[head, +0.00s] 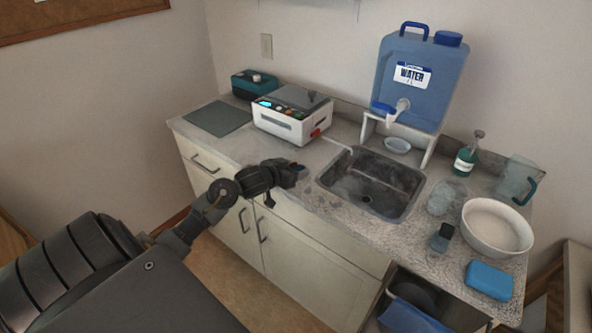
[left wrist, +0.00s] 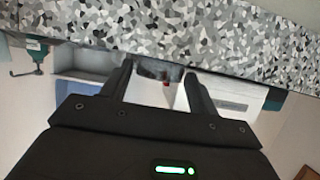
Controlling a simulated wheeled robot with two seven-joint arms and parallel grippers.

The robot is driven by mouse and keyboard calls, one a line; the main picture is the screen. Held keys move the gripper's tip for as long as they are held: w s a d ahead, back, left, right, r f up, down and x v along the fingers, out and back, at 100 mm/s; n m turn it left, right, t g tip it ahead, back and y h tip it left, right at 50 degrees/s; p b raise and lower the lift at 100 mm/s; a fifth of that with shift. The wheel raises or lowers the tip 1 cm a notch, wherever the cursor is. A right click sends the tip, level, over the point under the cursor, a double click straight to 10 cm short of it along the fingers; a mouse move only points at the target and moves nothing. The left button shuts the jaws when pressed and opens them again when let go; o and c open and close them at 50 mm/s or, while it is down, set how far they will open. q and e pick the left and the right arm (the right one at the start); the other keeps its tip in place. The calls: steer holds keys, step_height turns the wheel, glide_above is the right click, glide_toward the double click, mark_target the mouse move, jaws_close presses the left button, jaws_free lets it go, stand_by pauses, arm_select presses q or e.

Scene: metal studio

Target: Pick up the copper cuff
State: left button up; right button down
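I cannot make out a copper cuff for certain in either view. My left gripper (head: 292,172) reaches over the front edge of the counter, left of the sink. Its fingers stand apart in the left wrist view (left wrist: 160,82). A small dark thing (left wrist: 168,72) shows between the fingertips there, against the counter edge; I cannot tell what it is or whether it is touched. The fingers hide part of the counter in the head view. My right gripper is not in view.
The speckled counter (head: 240,150) holds a white device (head: 290,120), a sink (head: 372,184), a blue water container (head: 418,80), a white bowl (head: 496,228), a glass pitcher (head: 517,180), a soap bottle (head: 466,160) and a blue sponge (head: 489,280).

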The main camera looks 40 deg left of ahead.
arm_select(q)
steer(key=c, duration=0.6)
steer(key=shift+c, duration=0.3)
steer(key=shift+r, duration=0.6)
steer(key=r, duration=0.2)
steer(key=shift+s+d+r, duration=0.1)
steer(key=shift+d+r, duration=0.15)
steer(key=shift+r, duration=0.1)
steer(key=s+d+r+p, duration=0.3)
steer(key=s+d+r, duration=0.4)
steer(key=d+r, duration=0.2)
steer(key=shift+s+d, duration=0.4)
steer(key=shift+d, duration=0.65)
